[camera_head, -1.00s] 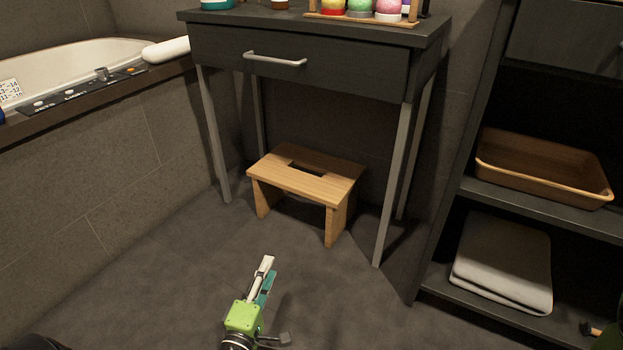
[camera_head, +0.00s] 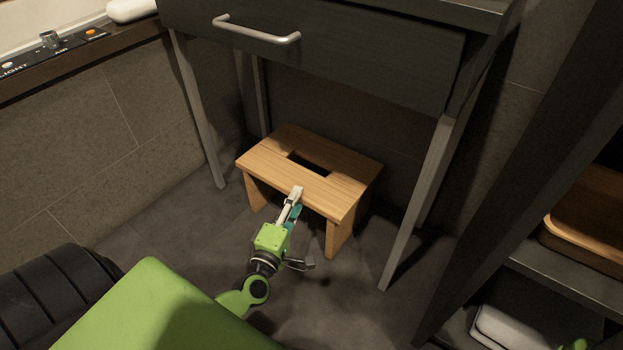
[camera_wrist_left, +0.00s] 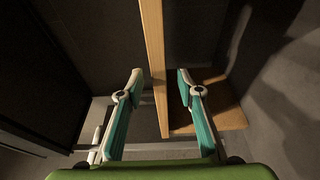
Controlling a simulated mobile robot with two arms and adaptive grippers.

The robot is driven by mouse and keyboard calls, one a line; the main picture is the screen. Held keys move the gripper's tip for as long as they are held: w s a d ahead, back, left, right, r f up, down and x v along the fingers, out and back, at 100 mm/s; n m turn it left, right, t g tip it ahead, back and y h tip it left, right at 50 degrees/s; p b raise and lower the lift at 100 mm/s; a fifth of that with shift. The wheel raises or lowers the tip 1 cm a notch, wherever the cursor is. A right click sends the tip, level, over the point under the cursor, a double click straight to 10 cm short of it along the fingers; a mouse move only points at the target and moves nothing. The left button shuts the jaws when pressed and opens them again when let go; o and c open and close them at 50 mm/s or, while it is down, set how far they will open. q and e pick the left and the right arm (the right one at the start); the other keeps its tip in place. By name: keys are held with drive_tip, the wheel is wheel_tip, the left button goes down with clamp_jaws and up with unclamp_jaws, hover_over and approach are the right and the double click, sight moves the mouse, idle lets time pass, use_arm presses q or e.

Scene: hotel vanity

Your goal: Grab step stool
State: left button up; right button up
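The wooden step stool (camera_head: 345,165) stands upright on the floor under the vanity table. Its seat has a dark slot in the middle. My left gripper (camera_head: 297,193) is at the stool's front edge. In the left wrist view my left gripper (camera_wrist_left: 159,83) is open. The edge of the stool's seat board (camera_wrist_left: 154,45) runs between the two fingers, with a visible gap on both sides. A stool leg (camera_wrist_left: 222,112) shows to the right, partly behind the right finger. My right gripper cannot be made out.
The vanity's metal legs (camera_head: 418,200) stand on both sides of the stool, and its drawer (camera_head: 330,58) hangs above. A shelf unit (camera_head: 565,280) with a wooden tray (camera_head: 590,215) is at the right. The tiled bathtub wall (camera_head: 100,150) is at the left.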

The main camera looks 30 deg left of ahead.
sight(309, 171)
use_arm(q)
drive_tip(key=b+x, duration=0.1)
drive_tip(key=x, duration=0.4)
drive_tip(key=b+x, duration=0.2)
drive_tip(key=x, duration=0.3)
drive_tip(key=shift+w+a, duration=0.15)
drive_tip(key=shift+w, duration=0.05)
clamp_jaws()
drive_tip(key=shift+w+r, duration=0.1)
drive_tip(key=shift+r, duration=0.2)
